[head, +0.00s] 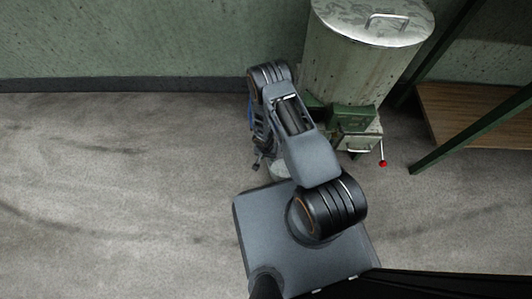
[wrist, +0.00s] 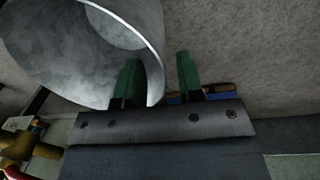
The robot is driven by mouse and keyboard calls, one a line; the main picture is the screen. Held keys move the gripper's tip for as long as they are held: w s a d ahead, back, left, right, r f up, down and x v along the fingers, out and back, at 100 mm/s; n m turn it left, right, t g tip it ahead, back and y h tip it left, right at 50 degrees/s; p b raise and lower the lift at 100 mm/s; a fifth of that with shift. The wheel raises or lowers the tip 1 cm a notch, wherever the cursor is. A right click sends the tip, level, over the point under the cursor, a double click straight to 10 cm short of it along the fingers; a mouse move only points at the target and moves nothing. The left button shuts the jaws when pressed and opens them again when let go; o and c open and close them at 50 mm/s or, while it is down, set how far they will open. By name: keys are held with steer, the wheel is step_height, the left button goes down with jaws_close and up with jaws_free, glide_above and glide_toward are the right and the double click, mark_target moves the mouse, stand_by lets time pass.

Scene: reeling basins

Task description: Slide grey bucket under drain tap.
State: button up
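The grey metal bucket (wrist: 75,55) fills the upper left of the wrist view, its open mouth facing the camera. In the head view, only a pale piece of it (head: 280,171) seems to show beside my arm. My gripper (wrist: 160,64) has two green fingers standing apart. The left finger overlaps the bucket's mouth and the right finger is outside, with the bucket's wall between them. A gap shows between wall and right finger; contact with the left is unclear. A brass fitting with a red part, apparently the drain tap (wrist: 22,145), is at the lower left.
A tall metal drum (head: 352,65) with a lid stands on a green base (head: 355,125) against the wall. A red-knobbed lever (head: 382,162) sticks out at its right. A green-framed wooden shelf (head: 470,110) is farther right. The floor at left is clear.

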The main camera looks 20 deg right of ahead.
mark_target(269, 160)
steer(key=shift+s+d+f+b, duration=0.15)
steer(key=shift+f+b, duration=0.3)
steer(key=shift+f, duration=0.8)
steer(key=shift+w+d+f+b, duration=0.1)
steer(key=shift+f+b, duration=0.3)
steer(key=shift+f, duration=0.8)
steer(key=shift+c, duration=0.4)
jaws_close()
